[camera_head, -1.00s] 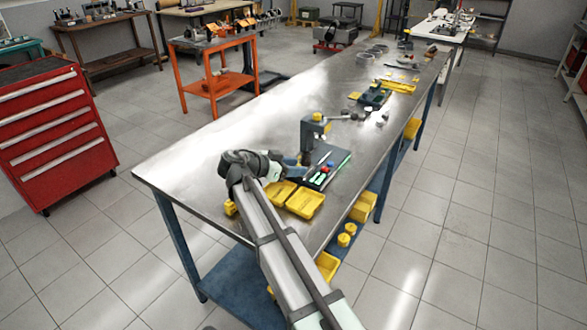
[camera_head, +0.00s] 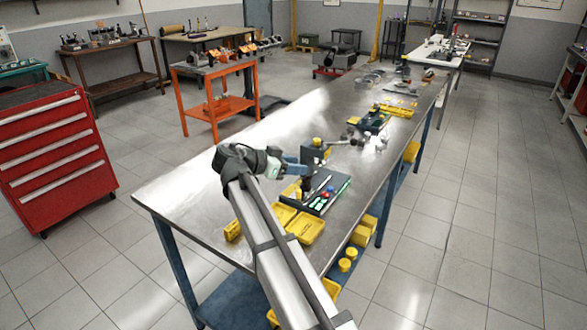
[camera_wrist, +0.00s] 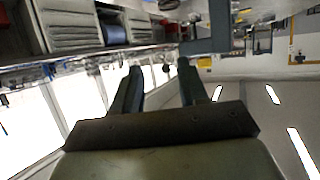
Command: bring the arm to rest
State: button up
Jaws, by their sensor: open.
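My arm (camera_head: 262,225) reaches up from the bottom of the head view and bends over the near part of the steel workbench (camera_head: 185,185). My gripper (camera_head: 298,170) points right, in front of or beside a grey upright block with a yellow top (camera_head: 317,150); the gap between them is hard to judge. In the wrist view my gripper (camera_wrist: 160,72) has its two fingers apart with nothing between them. That view shows the room seemingly upside down, with ceiling lights low in the picture.
A dark tool tray (camera_head: 342,188) and yellow bins (camera_head: 306,229) lie close by my forearm on the bench. Farther along are a yellow tray (camera_head: 398,110) and several parts. A red drawer cabinet (camera_head: 55,150) and an orange cart (camera_head: 215,95) stand left. The bench's near left top is clear.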

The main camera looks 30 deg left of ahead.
dwell(0.3)
